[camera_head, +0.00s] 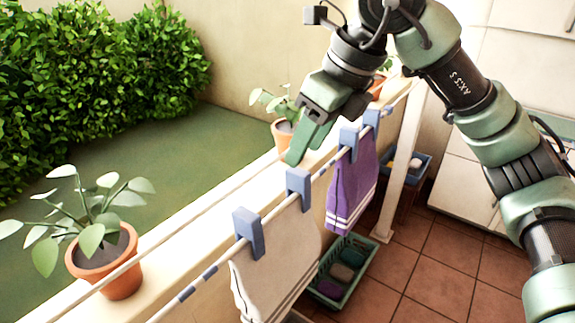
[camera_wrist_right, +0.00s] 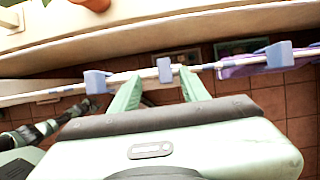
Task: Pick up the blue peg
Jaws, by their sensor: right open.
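Several blue pegs sit on the clothesline, all alike. In the head view, the nearest peg (camera_head: 248,234) and a second peg (camera_head: 299,188) are on the white towel (camera_head: 275,258). Two more, a third (camera_head: 348,143) and a far one (camera_head: 371,123), are on the purple towel (camera_head: 350,192). My right gripper (camera_head: 298,152) is open and empty, its green fingers pointing down near the line behind the second peg. In the right wrist view, one peg (camera_wrist_right: 164,70) appears between the fingertips, apart from both. My left gripper is not clearly seen.
A ledge with a near potted plant (camera_head: 107,262) and a far one (camera_head: 284,134) runs behind the line. Below are a green basket (camera_head: 341,274) of folded cloths and a tiled floor (camera_head: 436,268). A white post (camera_head: 401,165) stands at the line's far end.

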